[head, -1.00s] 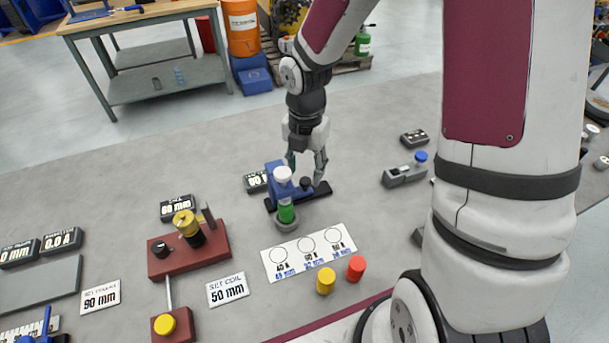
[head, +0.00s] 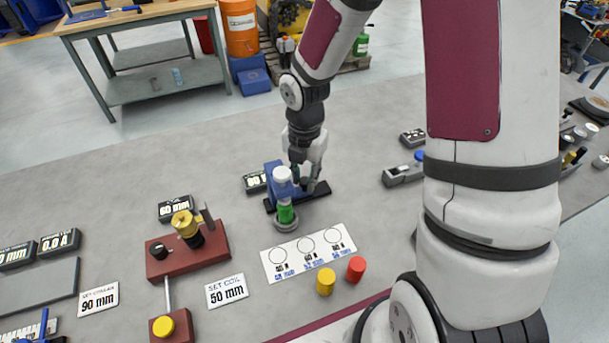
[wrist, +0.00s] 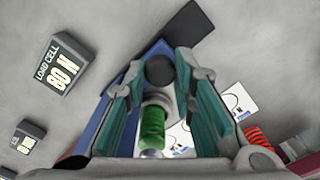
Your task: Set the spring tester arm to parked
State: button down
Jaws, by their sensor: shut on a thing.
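The spring tester has a blue body (head: 273,178), which also shows in the wrist view (wrist: 112,112). It stands on a black base (head: 320,189) and has a white cap (head: 282,174) above a green spring (head: 285,212) in a grey cup. In the wrist view the green spring (wrist: 153,127) is upright below the cap. My gripper (head: 306,182) is down at the tester's right side. In the wrist view my gripper (wrist: 160,72) is shut on the black knob (wrist: 160,69) of the tester arm, with a finger on each side.
A white card with circles (head: 309,253) lies in front, with a yellow coil (head: 326,281) and a red coil (head: 356,268). A red fixture (head: 190,250) is at left.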

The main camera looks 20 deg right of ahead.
jog(key=d+p, duration=0.4)
jog(key=d, duration=0.5)
jog(key=shift+d+r, duration=0.1)
jog(key=shift+d, duration=0.65)
jog(key=c, duration=1.3)
grip_release()
jog(key=shift+d, duration=0.1)
jog(key=shift+c, duration=0.2)
jog(key=shift+r, duration=0.1)
notch_tip(320, 180, up, 12)
